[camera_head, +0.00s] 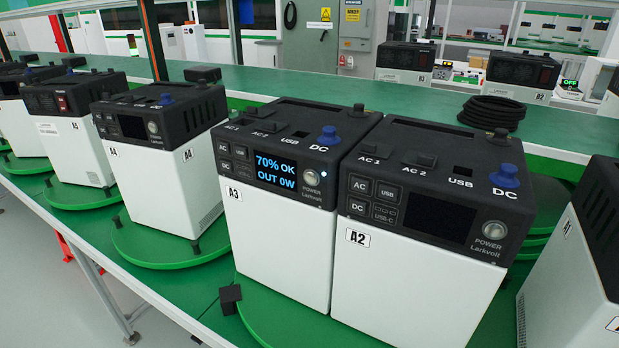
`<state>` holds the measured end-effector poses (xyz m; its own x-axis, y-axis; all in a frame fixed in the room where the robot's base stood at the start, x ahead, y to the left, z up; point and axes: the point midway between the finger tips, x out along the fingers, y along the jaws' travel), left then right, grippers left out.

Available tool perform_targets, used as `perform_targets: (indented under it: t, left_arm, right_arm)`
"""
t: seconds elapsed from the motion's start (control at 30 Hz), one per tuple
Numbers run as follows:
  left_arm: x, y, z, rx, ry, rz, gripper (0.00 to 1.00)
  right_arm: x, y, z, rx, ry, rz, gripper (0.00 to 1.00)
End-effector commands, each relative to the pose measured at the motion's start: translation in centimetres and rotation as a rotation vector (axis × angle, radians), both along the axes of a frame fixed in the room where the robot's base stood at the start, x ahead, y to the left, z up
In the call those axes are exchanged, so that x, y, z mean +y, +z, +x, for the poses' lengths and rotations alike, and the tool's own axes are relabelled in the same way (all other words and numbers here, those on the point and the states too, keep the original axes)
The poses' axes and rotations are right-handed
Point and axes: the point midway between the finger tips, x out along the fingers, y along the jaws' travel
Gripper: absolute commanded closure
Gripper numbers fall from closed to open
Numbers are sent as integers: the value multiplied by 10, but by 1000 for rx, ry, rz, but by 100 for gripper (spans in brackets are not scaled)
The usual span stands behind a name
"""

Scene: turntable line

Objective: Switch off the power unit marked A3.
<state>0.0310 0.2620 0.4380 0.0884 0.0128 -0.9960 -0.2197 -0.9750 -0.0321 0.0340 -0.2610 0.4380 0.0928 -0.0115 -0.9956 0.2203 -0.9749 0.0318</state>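The power unit marked A3 (270,240) stands in the middle of the camera_head view, white below with a black top. Neither of my grippers is in view.
Units A4 (165,185) and A5 (75,135) stand to the left on green turntables (165,248). Another unit (570,285) is at the right edge. A coiled black cable (492,112) lies behind A2. The green bench behind A3 is mostly clear.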

Motion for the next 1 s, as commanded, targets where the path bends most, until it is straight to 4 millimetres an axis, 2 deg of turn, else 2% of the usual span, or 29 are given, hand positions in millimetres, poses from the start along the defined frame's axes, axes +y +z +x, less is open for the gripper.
perform_targets:
  t: [0.13,0.33,1.0]
  left_arm:
    - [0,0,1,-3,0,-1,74]
    - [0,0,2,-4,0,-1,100]
    - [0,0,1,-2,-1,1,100]
  right_arm:
    - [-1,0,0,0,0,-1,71]
    - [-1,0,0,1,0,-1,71]
    - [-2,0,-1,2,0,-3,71]
